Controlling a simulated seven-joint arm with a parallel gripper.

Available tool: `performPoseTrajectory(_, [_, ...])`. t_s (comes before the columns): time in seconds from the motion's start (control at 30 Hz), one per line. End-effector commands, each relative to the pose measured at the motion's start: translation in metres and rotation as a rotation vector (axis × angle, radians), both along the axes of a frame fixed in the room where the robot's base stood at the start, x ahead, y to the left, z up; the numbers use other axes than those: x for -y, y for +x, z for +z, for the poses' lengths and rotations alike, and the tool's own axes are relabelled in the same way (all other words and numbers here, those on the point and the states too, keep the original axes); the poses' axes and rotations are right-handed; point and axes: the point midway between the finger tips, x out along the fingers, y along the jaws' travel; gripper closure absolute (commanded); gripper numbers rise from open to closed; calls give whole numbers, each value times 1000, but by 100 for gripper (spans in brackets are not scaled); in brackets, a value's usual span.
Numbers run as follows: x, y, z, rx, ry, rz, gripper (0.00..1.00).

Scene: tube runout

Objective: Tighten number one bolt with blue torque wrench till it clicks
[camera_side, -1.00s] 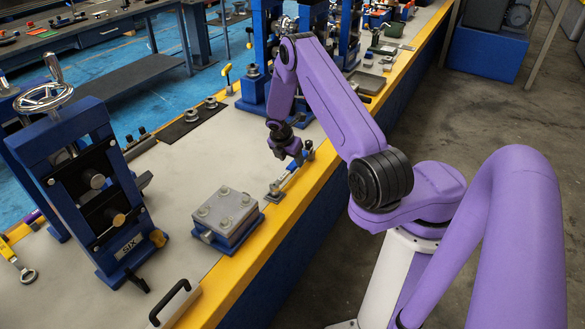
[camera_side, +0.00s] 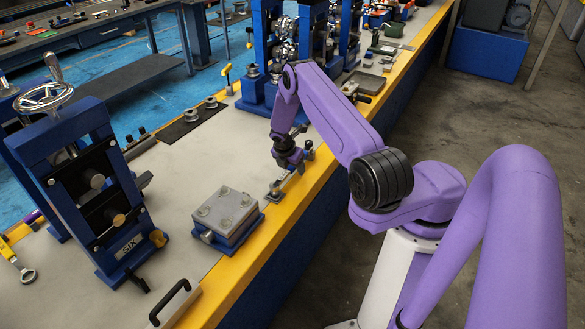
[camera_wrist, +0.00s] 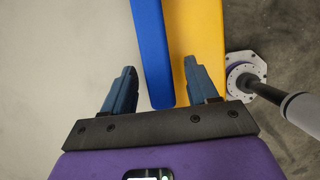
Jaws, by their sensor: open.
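The blue torque wrench (camera_side: 286,182) lies in a rest near the yellow bench edge, partly hidden by my gripper (camera_side: 290,164). In the wrist view, its blue handle (camera_wrist: 152,50) runs between the two fingers of my gripper (camera_wrist: 160,85). The fingers are open, with a gap on each side of the handle, and do not grasp it. The grey block (camera_side: 226,211) on a blue base stands left of and nearer than the wrench. It has bolts at its top corners. Number marks are too small to read, so I cannot tell which bolt is number one.
A blue press frame (camera_side: 95,190) with a handwheel stands at the left. A black handle (camera_side: 172,300) is at the front edge. A dark mat (camera_side: 190,122) with round parts lies behind. The grey bench top (camera_side: 165,180) between them is mostly clear.

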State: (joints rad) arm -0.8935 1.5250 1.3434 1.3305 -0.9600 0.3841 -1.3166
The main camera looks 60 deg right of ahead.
Motion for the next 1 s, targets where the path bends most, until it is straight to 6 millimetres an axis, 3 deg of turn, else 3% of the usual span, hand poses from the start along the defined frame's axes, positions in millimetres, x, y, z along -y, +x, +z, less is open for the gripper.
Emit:
performPoseTrajectory(0.03, [0, 0, 0, 0, 0, 0, 48])
performPoseTrajectory(0.2, [0, 0, 0, 0, 0, 0, 100])
performPoseTrajectory(0.67, [1, 1, 8, 2, -2, 1, 100])
performPoseTrajectory(0.9, [1, 1, 35, 2, -5, 1, 100])
performPoseTrajectory(1.0, [-7, -12, 50, 0, -3, 2, 100])
